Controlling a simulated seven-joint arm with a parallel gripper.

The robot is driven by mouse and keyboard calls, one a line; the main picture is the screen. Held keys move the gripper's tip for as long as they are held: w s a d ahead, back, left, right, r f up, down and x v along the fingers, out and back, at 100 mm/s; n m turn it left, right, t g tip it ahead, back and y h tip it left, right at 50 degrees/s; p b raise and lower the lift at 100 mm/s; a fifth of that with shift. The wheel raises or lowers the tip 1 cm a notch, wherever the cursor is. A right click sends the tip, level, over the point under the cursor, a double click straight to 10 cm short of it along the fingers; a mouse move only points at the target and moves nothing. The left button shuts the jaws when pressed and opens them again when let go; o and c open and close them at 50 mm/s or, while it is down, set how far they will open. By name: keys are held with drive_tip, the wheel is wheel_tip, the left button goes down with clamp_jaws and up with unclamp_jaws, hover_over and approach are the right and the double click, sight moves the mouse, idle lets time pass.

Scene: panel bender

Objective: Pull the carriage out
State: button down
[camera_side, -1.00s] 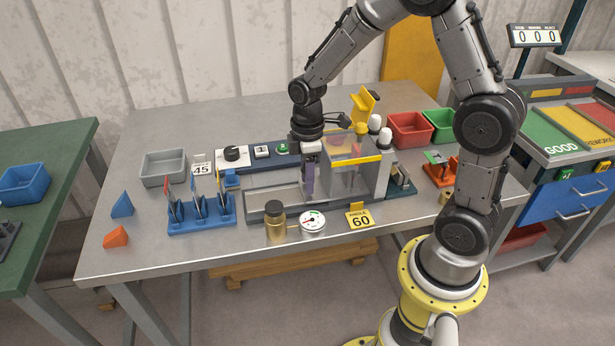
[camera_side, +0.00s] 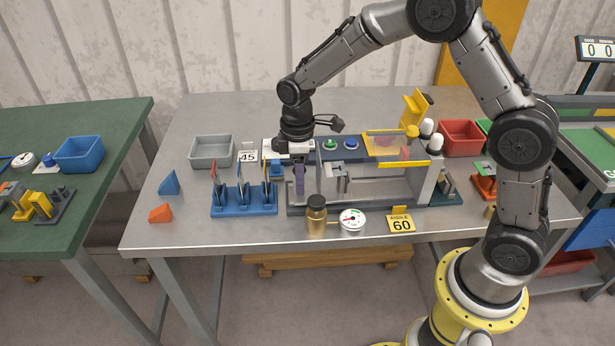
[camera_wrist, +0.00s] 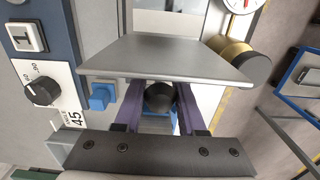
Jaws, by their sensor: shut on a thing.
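The bender (camera_side: 432,175) stands mid-bench, with a clear guard, a yellow bar and a long grey track (camera_side: 380,192) running left. The grey carriage sits toward the left part of the track; its flat plate (camera_wrist: 165,58) fills the upper middle of the wrist view. A dark round knob (camera_wrist: 159,96) projects from the carriage toward me. My gripper (camera_side: 299,184) points down at the track's left end, and its purple fingers close around the knob from both sides. In the wrist view my gripper (camera_wrist: 158,112) shows one finger either side of the knob.
A blue rack (camera_side: 243,202) with upright pieces stands just left of the track. A brass cylinder (camera_side: 317,218), a dial gauge (camera_side: 352,219) and a yellow "60" card (camera_side: 401,223) stand in front. The control panel (camera_side: 345,145) lies behind. A grey bin (camera_side: 211,150) is back left.

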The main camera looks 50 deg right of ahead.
drive_tip(key=shift+w+a+r, duration=0.15)
drive_tip(key=shift+w+a, duration=0.05)
drive_tip(key=shift+w, duration=0.15)
drive_tip(key=c, duration=0.8)
unclamp_jaws()
drive_tip(key=shift+c, duration=0.2)
drive_tip(key=shift+o, duration=1.2)
drive_tip(key=shift+s, duration=0.1)
wheel_tip(320, 180, up, 13)
drive_tip(key=shift+r, duration=0.35)
